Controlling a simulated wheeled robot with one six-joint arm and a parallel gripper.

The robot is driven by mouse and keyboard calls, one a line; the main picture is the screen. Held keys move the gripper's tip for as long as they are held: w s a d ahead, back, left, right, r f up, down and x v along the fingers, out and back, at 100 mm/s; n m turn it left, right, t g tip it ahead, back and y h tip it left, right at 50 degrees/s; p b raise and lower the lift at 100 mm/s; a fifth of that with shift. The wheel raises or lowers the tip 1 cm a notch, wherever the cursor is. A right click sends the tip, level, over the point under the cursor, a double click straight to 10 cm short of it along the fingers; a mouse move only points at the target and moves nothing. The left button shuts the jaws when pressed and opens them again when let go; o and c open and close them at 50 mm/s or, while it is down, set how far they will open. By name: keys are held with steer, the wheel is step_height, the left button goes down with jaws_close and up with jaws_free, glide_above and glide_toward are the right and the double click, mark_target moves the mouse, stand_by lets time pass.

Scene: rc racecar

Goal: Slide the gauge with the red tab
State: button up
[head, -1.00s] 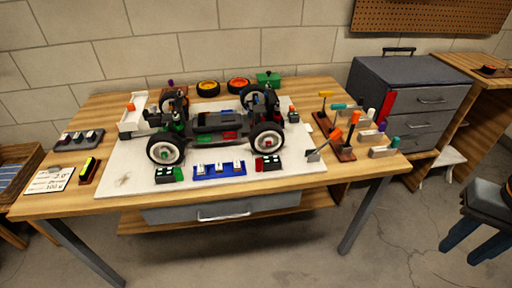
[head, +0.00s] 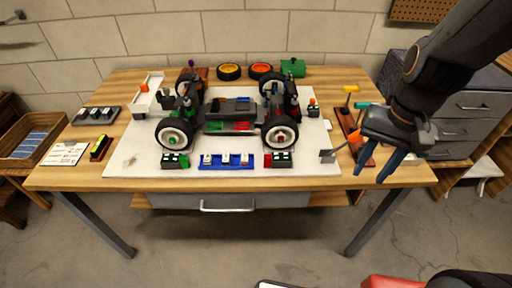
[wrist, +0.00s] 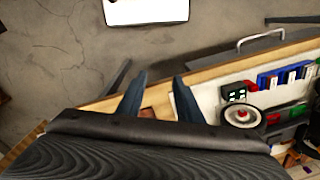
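I cannot clearly pick out a gauge with a red tab. A white channel-shaped piece (head: 149,97) with a small orange-red tab (head: 143,88) lies at the mat's left rear, and a small dark block with an orange-red top (head: 313,103) stands at the mat's right edge. My gripper (head: 373,177) is at the table's right front, fingers pointing down, open and empty. In the wrist view my gripper (wrist: 160,78) has its two blue fingers apart near the table edge. My arm hides part of the right-hand tools.
The car chassis (head: 230,116) stands on the white mat (head: 130,160). Blue (head: 227,166) and dark switch-like blocks line the mat's front. An orange-handled tool (head: 354,138) stands beside my gripper. A grey drawer cabinet (head: 465,128) is behind my arm.

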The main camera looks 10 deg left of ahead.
steer(key=w+a+m+y+p, duration=0.1)
steer(key=w+a+m, duration=0.25)
steer(key=a, duration=0.25)
steer(key=w+a+m+y+p, duration=0.1)
steer(key=w+a+m, duration=0.1)
steer(key=a+m, duration=0.3)
steer(key=m+g+y+p, duration=0.1)
steer(key=m+y+p, duration=0.1)
steer(key=m, duration=0.3)
glide_toward(268, 156)
steer(key=shift+a+f+n, duration=0.2)
steer(key=shift+f+n, duration=0.05)
steer(key=shift+f, duration=0.1)
steer(key=shift+a+f, duration=0.25)
steer(key=shift+f, duration=0.05)
steer(key=x, duration=0.6)
steer(key=shift+f, duration=0.45)
jaws_close()
